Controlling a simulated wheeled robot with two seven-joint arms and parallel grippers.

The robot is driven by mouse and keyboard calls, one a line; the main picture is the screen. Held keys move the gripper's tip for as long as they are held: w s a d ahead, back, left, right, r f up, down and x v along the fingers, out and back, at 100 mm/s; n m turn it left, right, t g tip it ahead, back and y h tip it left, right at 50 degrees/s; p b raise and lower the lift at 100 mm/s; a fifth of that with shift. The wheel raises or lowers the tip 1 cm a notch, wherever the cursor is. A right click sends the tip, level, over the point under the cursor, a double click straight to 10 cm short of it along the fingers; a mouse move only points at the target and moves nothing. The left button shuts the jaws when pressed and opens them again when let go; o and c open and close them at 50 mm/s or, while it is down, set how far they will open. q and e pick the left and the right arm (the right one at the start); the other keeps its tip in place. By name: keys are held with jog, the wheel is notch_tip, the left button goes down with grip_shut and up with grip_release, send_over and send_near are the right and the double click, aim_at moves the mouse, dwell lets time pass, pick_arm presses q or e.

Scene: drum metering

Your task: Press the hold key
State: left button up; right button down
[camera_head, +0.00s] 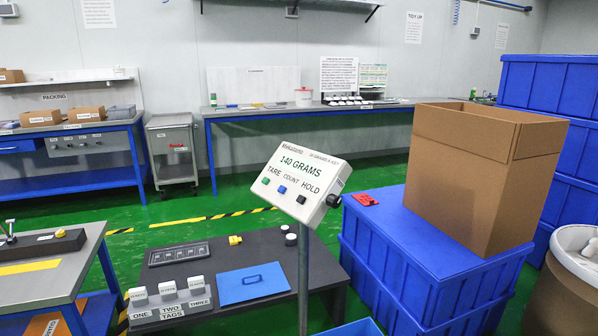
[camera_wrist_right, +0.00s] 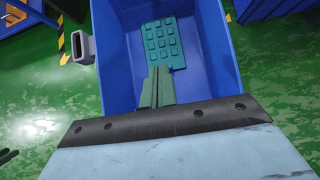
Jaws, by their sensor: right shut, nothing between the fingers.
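The grey scale indicator (camera_head: 303,183) stands on a post in the middle of the head view, its face tilted and reading 140 GRAMS. Its black hold key (camera_head: 301,199) is the rightmost of three, under the word HOLD. The blue count key (camera_head: 282,189) and green tare key (camera_head: 265,181) are to its left. Neither gripper shows in the head view, and nothing covers the keys. My right gripper (camera_wrist_right: 158,72) shows in the right wrist view, shut and empty, above a blue bin (camera_wrist_right: 218,85). The indicator is not in that view.
A black knob (camera_head: 333,201) sticks out at the indicator's right side. A dark low table (camera_head: 215,265) with tag blocks and a blue plate (camera_head: 251,284) is behind it. Blue crates (camera_head: 420,245) with a cardboard box (camera_head: 480,175) stand right. A teal gridded piece (camera_wrist_right: 165,45) lies in the bin.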

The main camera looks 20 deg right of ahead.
jog(key=s+a+m+g, duration=0.2)
jog(key=s+a+m, duration=0.5)
jog(key=m, duration=1.3)
jog(key=s+d+f+m+g, duration=0.2)
jog(key=s+f+m, duration=0.2)
jog(key=f+m, duration=0.3)
jog(key=s+d+f+m+g+h, duration=0.1)
jog(key=s+d+f+m, duration=0.1)
jog(key=s+f+m, duration=0.3)
notch_tip(320, 180, down, 2)
jog(key=m, duration=0.2)
jog(key=shift+d+m+g, duration=0.2)
jog(key=shift+m+g, duration=0.1)
jog(key=shift+g, duration=0.1)
jog(key=shift+s+f, duration=0.1)
